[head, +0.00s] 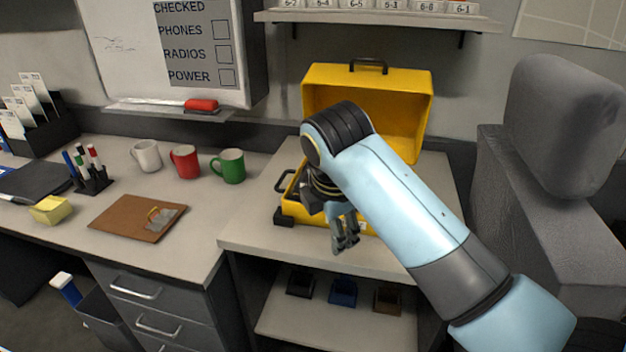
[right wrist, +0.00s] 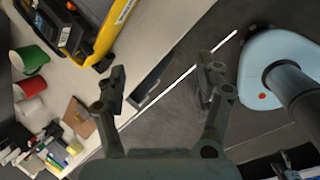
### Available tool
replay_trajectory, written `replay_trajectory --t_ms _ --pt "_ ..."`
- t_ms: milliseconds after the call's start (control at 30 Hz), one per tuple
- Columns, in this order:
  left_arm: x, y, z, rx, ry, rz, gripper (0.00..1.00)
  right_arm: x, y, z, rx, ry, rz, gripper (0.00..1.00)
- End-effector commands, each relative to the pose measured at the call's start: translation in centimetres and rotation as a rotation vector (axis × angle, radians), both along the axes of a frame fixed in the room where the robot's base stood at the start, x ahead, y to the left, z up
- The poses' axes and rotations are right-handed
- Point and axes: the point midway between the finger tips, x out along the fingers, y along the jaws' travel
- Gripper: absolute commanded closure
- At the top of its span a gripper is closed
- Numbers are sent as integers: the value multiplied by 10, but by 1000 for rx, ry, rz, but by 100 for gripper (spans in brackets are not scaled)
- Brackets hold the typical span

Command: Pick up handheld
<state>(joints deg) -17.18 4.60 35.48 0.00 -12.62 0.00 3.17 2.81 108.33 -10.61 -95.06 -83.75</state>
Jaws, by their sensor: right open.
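An open yellow case (head: 420,90) stands on the worktop, its lid up against the wall. My right arm covers most of its inside in the head view. My right gripper (head: 345,236) is open and empty, at the front of the case. In the right wrist view, its spread fingers (right wrist: 165,70) have the worktop's edge and the floor between them. My left gripper is not in view.
On the left desk are white (head: 146,156), red (head: 185,161) and green (head: 229,166) mugs, a clipboard (head: 120,215) and a pen holder (head: 93,180). Small bins, one blue (head: 343,292), sit on the shelf below. A grey seat (head: 560,125) stands at the right.

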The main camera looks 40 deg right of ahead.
Motion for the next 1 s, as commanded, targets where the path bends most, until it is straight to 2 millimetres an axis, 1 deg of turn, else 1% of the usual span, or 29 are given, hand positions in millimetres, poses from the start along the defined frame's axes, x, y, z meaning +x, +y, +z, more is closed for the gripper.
replay_trajectory --t_ms 33,200,300,333,400,467,567,700,800,867,1000 --pt "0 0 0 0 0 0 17 17 0 6 -32 21 83 31" --pt "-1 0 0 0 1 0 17 72 -3 28 -164 130 432 31" --pt "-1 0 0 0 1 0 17 96 -3 41 -225 189 607 31" --pt "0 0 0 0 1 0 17 101 -3 44 -239 204 646 31" --pt "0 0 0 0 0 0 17 109 -3 49 -262 229 715 31" --pt "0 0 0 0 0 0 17 113 -4 48 -273 243 749 31" --pt "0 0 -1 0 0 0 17 119 -9 36 -281 252 771 31" --pt "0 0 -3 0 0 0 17 125 -17 14 -280 251 769 31" --pt "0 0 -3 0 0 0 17 127 -20 4 -281 249 770 31" --pt "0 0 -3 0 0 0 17 128 -21 1 -281 248 769 31" --pt "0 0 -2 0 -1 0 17 133 -30 -11 -280 251 767 31"
